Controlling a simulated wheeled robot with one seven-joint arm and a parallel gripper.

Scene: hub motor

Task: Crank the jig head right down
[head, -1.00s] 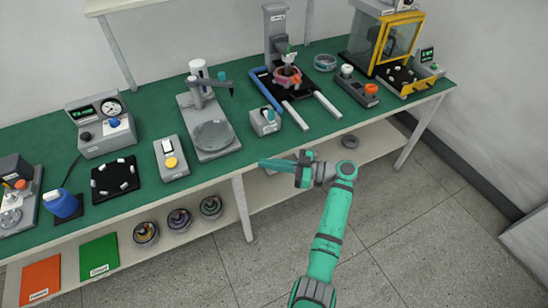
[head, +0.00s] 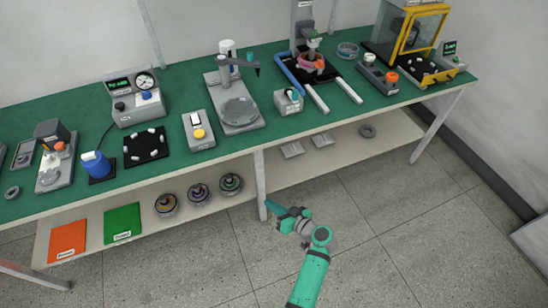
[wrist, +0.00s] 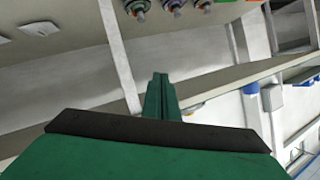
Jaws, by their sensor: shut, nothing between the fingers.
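What looks like the jig is a grey column (head: 302,28) at the back of the green bench. Its head (head: 313,44) sits above a reddish ring-shaped part (head: 311,62) on a dark base. A small teal piece shows on the head, but it is too small to tell if it is the crank handle. My gripper (head: 270,206) is in front of the bench, below the bench top and well apart from the jig. Its teal fingers are together and empty, and they also show in the wrist view (wrist: 160,92). The jig is not in the wrist view.
The bench (head: 60,118) carries a grey stand with a round plate (head: 238,110), a gauge box (head: 135,98), a button box (head: 198,130) and a yellow-framed cabinet (head: 425,35). A lower shelf (head: 325,160) holds spools and flat parts. The floor in front is clear.

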